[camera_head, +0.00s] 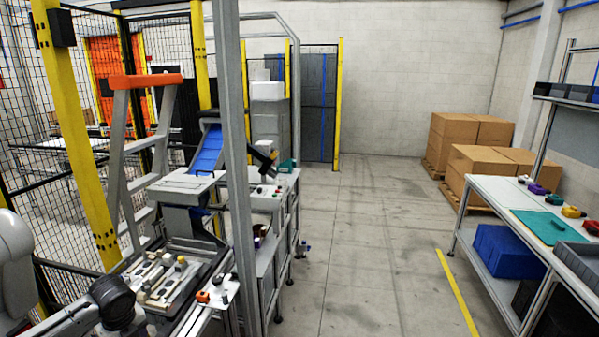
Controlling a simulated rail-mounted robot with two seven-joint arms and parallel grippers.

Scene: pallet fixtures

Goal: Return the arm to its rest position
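My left arm shows at the lower left, with a white link (16,262) at the edge and a black joint (112,302) near the front of the pallet fixture (178,292). I cannot see fingers on it, so my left gripper is not in view. The fixture holds several pale and grey parts and stands on a frame beside the grey post. My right arm and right gripper are not in view.
A grey upright post (236,180) stands close to the fixture. An orange-topped stepladder (145,82) and yellow-posted mesh fence (78,130) are behind. A workbench (490,190) with coloured parts stands right. The middle floor (370,230) is clear.

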